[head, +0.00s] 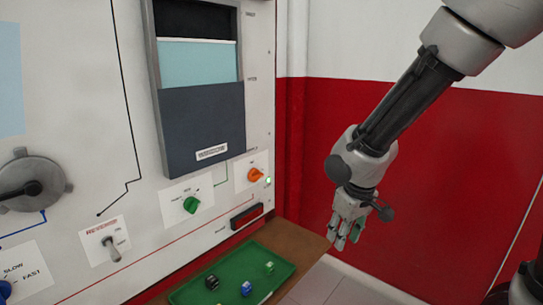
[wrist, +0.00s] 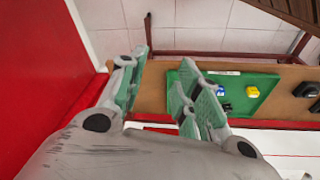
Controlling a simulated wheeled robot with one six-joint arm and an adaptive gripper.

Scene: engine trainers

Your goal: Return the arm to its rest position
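My arm comes down from the upper right in the head view, in front of the red wall, with my gripper (head: 346,236) pointing downward to the right of the trainer panel. In the wrist view my gripper (wrist: 163,57) shows two fingers with pale green pads, spread apart with a clear gap. Nothing is held between them. Beyond the fingers are the brown shelf and floor tiles. The gripper appears apart from the panel and the tray.
A green tray (head: 190,298) with several small cubes lies on a brown shelf (head: 292,237) below the panel. The tray (wrist: 262,78) also shows right of the fingers. The panel carries a green knob (head: 191,205), an orange knob (head: 255,175) and a toggle switch (head: 112,249).

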